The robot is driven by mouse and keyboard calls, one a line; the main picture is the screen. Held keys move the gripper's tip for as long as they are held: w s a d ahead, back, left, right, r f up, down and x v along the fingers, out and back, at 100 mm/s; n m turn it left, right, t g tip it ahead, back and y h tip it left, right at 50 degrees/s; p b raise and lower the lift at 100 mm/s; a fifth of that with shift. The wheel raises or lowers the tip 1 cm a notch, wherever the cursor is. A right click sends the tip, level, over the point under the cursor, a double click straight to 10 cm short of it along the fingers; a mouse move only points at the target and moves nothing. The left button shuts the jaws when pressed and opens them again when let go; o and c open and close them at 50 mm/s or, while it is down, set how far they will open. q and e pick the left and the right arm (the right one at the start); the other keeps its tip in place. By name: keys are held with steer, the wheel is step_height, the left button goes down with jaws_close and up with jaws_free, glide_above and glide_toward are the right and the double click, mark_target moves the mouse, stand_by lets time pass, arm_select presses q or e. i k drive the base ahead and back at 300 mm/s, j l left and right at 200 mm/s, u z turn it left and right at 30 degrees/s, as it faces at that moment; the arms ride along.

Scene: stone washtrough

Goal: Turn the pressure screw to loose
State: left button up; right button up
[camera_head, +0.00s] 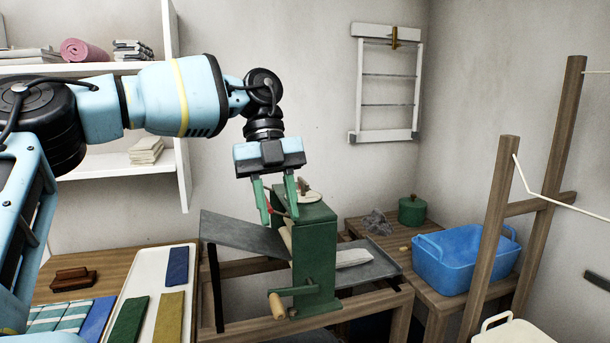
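A green mangle (314,258) stands on a wooden frame in the middle, with a crank and wooden handle (277,306) at its front. On its top is a pale round plate with a small knob (308,195), partly hidden by my gripper. A thin red bar (271,209) shows between my fingers; I cannot tell whether it belongs to the pressure screw. My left gripper (278,220) points down at the mangle's top left edge. Its green fingers stand apart, and I see no clear grip on the bar. My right gripper is not in view.
A grey sloping board (243,233) lies left of the mangle, and a grey tray (376,268) with a white cloth right of it. A blue tub (466,259) and green pot (412,210) stand on the right bench. Wooden posts (492,235) rise at right. A white tray (152,262) holds folded cloths.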

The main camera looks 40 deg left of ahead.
mark_target(303, 186)
steer(key=i+j, duration=0.45)
steer(key=j, duration=0.15)
steer(key=i+j, duration=0.5)
steer(key=j, duration=0.15)
